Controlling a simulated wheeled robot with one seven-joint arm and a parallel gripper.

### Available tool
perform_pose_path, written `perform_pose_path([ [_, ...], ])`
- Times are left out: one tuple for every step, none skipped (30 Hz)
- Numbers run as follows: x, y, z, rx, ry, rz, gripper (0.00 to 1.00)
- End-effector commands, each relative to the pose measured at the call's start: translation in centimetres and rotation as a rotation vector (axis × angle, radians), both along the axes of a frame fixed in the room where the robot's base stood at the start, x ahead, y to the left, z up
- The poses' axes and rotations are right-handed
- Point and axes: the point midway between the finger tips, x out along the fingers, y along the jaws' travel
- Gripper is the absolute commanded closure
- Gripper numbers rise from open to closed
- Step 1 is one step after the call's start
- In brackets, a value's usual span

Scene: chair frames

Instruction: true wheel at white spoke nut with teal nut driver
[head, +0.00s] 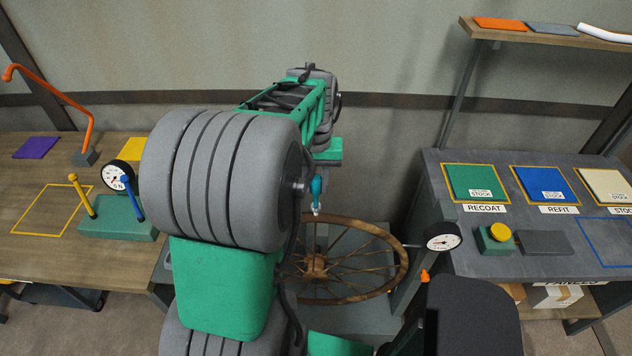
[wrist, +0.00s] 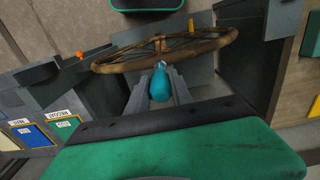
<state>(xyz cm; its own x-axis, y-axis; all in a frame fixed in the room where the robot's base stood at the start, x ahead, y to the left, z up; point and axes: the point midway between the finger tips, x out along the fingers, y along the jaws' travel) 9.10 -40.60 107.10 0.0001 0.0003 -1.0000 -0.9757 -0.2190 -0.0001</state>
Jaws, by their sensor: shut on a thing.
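The spoked wheel (head: 380,279) lies roughly flat, with a brown rim and spokes, right of my arm in the head view; its rim also shows in the wrist view (wrist: 115,66). The teal nut driver (wrist: 160,85) is held between the grey fingers of my gripper (wrist: 160,92). Its tip points at the near rim in the wrist view; I cannot tell whether it touches. In the head view the driver (head: 316,187) hangs upright over the far side of the rim, with a pale tip. I cannot make out the white spoke nut apart from that tip.
A dial gauge (head: 443,236) stands at the wheel's right edge. A dark chair-like pad (head: 470,315) is in front. The left bench holds a green block (head: 118,222) with yellow and blue handled tools. The right bench (head: 500,260) holds coloured stock pads and a yellow button (head: 500,231).

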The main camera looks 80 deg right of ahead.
Motion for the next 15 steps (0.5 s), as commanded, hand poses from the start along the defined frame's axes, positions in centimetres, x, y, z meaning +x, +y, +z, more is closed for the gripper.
perform_pose_path([
  [0.0, -0.03, 0.06, -0.001, 0.0, 0.0, 1.0],
  [0.0, -0.03, 0.05, -0.001, 0.0, 0.0, 1.0],
  [0.0, -0.03, 0.05, -0.001, 0.0, 0.0, 1.0],
  [0.0, -0.03, 0.05, -0.001, 0.0, 0.0, 1.0],
  [-0.01, -0.02, 0.04, -0.001, 0.0, 0.0, 1.0],
  [-0.01, -0.02, 0.0, -0.001, 0.0, 0.0, 1.0],
  [-0.01, -0.02, -0.05, -0.001, 0.0, 0.0, 1.0],
  [-0.01, -0.02, -0.11, -0.001, 0.0, 0.0, 1.0],
  [-0.01, -0.02, -0.23, -0.001, 0.0, 0.0, 1.0],
  [-0.01, -0.01, -0.33, -0.001, 0.0, 0.0, 1.0],
  [-0.01, -0.01, -0.43, 0.0, 0.0, 0.0, 1.0],
  [-0.01, -0.01, -0.57, 0.0, 0.0, 0.0, 1.0],
  [-0.01, -0.01, -0.66, 0.0, 0.0, 0.0, 1.0],
  [-0.01, -0.01, -0.75, 0.0, 0.0, 0.0, 1.0],
  [-0.01, -0.01, -0.88, 0.0, 0.0, 0.0, 1.0],
])
